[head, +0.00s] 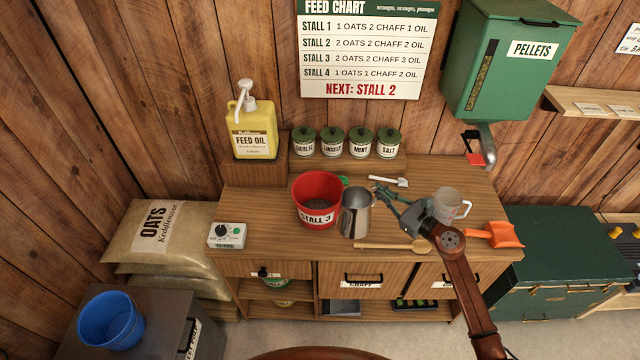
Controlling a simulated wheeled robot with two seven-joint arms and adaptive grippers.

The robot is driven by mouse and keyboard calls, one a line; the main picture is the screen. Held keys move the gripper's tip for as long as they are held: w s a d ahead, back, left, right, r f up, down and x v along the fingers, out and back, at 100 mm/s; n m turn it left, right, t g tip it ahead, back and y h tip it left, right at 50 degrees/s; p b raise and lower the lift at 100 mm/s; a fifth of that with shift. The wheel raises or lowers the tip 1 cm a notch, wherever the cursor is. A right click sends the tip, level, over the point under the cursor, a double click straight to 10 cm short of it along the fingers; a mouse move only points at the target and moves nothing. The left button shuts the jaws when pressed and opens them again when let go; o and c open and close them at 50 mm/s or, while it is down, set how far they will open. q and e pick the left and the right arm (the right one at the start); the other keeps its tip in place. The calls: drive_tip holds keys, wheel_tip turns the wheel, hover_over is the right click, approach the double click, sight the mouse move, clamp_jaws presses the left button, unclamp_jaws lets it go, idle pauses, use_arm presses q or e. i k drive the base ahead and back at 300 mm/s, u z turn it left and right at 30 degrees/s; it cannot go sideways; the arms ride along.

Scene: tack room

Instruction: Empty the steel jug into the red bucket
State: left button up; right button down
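The red bucket (318,200), labelled STALL 3, stands upright on the wooden counter, with some greyish contents low inside. The steel jug (355,215) is upright just right of the bucket, its rim close to the bucket's side. I cannot tell whether its base touches the counter. My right gripper (388,203) reaches in from the right, its fingers at the jug's right side, where the handle would be. Whether the fingers are closed on it is too small to tell. The jug's contents are not clear. My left gripper is not in view.
A clear measuring jug (455,202) stands behind my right wrist. A wooden spoon (385,245), a small scoop (388,181) and an orange scoop (497,235) lie on the counter. A timer box (227,236) sits at the left edge. Feed oil (254,130) and lidded tins (346,143) stand behind.

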sight(316, 195)
drive_tip(key=i, duration=0.9)
